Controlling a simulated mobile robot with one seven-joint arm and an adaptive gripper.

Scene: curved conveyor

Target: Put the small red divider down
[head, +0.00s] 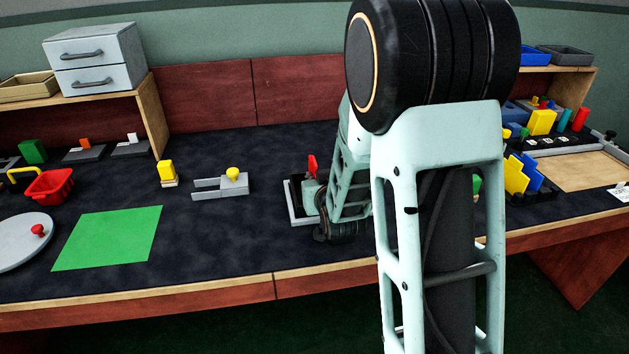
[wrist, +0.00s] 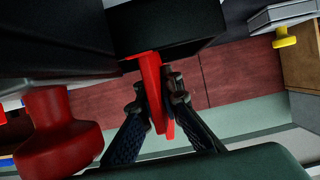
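The small red divider (wrist: 155,88) is between the fingers of my gripper (wrist: 160,90) in the wrist view, which is roughly upside down. The fingers appear closed on it. Its far end overlaps a black block (wrist: 165,32); I cannot tell whether it touches or sits in it. In the head view, a red upright piece (head: 312,164), apparently the same divider, shows above my gripper (head: 311,186). This is over a light grey tray (head: 293,212) with a dark inside. My arm hides the tray's right part.
A large red knob (wrist: 58,135) is close on the left of the wrist view. A grey slider with a yellow knob (head: 233,174) lies left of the tray, with a yellow block (head: 166,172) farther left. The dark table (head: 220,235) is clear in front of them.

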